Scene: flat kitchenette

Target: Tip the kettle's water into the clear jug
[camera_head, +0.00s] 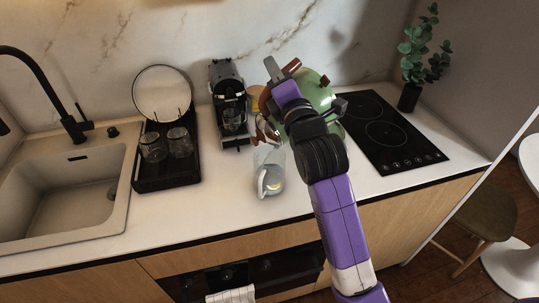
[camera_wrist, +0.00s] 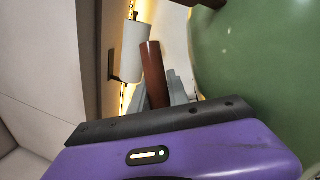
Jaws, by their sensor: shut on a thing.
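The green kettle (camera_head: 319,97) is up off the counter, mostly behind my arm, and looks tilted with its spout side toward the jug. Its green body also fills the right of the wrist view (camera_wrist: 265,65). My gripper (camera_wrist: 168,95) is shut on the kettle's red-brown handle (camera_wrist: 153,70). The clear jug (camera_head: 269,172) stands upright on the counter near the front edge, below and left of the kettle. The kettle's spout end is close above the jug's mouth. A pale patch shows low in the jug; I cannot tell whether water is flowing.
A black coffee machine (camera_head: 229,105) stands behind the jug. A black drying rack (camera_head: 166,178) with two glasses and a round plate (camera_head: 162,92) is left, beside the sink (camera_head: 70,195). The black hob (camera_head: 385,135) and a plant (camera_head: 423,60) are right. Counter left of the jug is clear.

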